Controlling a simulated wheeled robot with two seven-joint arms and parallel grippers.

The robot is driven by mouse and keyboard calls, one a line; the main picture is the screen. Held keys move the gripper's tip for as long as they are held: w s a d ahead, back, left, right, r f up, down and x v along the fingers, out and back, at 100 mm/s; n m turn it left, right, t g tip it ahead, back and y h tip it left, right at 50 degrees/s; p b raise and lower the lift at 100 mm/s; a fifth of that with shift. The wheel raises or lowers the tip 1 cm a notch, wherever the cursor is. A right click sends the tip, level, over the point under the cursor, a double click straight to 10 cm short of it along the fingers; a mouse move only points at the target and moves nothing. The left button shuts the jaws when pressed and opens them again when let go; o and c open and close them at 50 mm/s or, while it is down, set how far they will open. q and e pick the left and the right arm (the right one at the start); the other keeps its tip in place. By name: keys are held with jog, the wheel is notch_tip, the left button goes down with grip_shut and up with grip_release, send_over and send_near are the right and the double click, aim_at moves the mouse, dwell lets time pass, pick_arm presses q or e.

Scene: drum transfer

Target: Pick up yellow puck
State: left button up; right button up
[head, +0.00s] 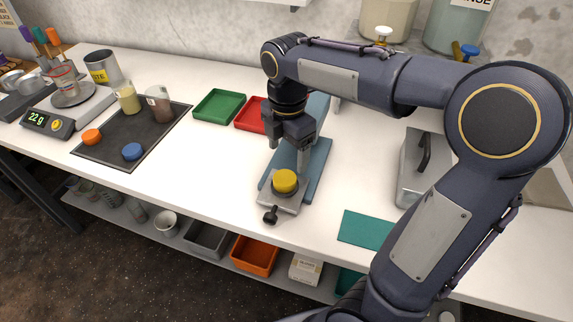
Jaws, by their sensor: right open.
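The yellow puck (285,181) is a short round disc resting on a grey metal block (277,202) with a dark knob at its front. My right gripper (287,152) points down just above and behind the puck. Its jaws are open, and I see no puck between them. Whether a finger touches the puck is hard to tell. My left gripper is not in view.
A blue stand (319,178) is behind the block, partly hidden by my right arm. Red (246,117) and green (219,107) trays lie to the left. A dark mat (112,147) holds orange (91,137) and blue (132,152) pucks. A teal mat (364,230) lies right.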

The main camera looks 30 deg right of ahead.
aim_at(286, 178)
jog(key=f, duration=0.7)
jog(key=shift+a+f, duration=0.2)
jog(key=shift+f, duration=0.1)
jog(key=shift+c, duration=0.4)
jog(key=c, duration=1.1)
